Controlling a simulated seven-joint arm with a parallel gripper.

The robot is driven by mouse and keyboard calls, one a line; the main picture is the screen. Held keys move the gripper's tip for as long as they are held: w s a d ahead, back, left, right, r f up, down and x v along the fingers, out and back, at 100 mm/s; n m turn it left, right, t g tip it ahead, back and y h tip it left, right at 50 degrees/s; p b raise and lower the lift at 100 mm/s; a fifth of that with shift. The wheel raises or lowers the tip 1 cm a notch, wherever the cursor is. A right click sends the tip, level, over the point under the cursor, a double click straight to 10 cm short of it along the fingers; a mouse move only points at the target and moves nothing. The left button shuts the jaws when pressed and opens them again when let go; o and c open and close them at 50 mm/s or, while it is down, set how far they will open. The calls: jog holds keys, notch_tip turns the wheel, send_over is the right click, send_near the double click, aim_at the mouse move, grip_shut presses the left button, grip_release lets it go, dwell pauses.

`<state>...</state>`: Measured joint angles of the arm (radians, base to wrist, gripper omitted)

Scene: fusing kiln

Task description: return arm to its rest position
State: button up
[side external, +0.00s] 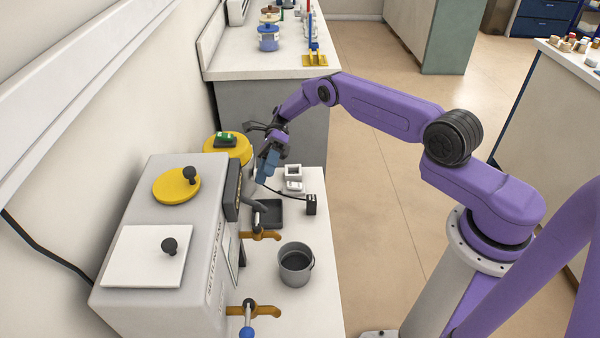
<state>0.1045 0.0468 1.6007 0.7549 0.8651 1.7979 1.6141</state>
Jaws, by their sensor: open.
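My purple arm reaches in from the right, over the white bench, with its elbow raised. My gripper (256,128) is at the end of the arm, near the back right corner of the grey kiln (165,235). Its dark fingers are small in this view, and I see nothing held between them. It hangs above the bench, close to a yellow round piece (240,152) with a green item on it. A blue-grey part (268,165) shows just below the wrist; I cannot tell what it belongs to.
On the bench are a dark grey pot (295,265), a dark square tray (268,213), a small black box (311,204) and small white pieces (293,186). Orange-brown clamps (258,236) stand at the kiln's front. A back counter (260,62) holds jars.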

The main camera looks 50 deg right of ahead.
jog(key=s+a+r+n+t+h, duration=0.1)
jog(key=s+a+r+n+h, duration=0.35)
jog(key=s+r+n, duration=0.35)
jog(key=s+a+r+n+t+h, duration=0.1)
jog(key=s+a+r+n+h, duration=0.2)
jog(key=s+r+n+h, duration=0.4)
jog(key=s+d+r+n+t, duration=0.3)
jog(key=s+d+n, duration=0.1)
jog(key=s+n, duration=0.6)
jog(key=s+d+r+n+t, duration=0.2)
jog(key=s+d+n, duration=0.3)
jog(key=s+n, duration=0.6)
jog(key=shift+s+d+r+t+h, duration=0.3)
jog(key=shift+r+t+h, duration=0.1)
jog(key=shift+r, duration=0.35)
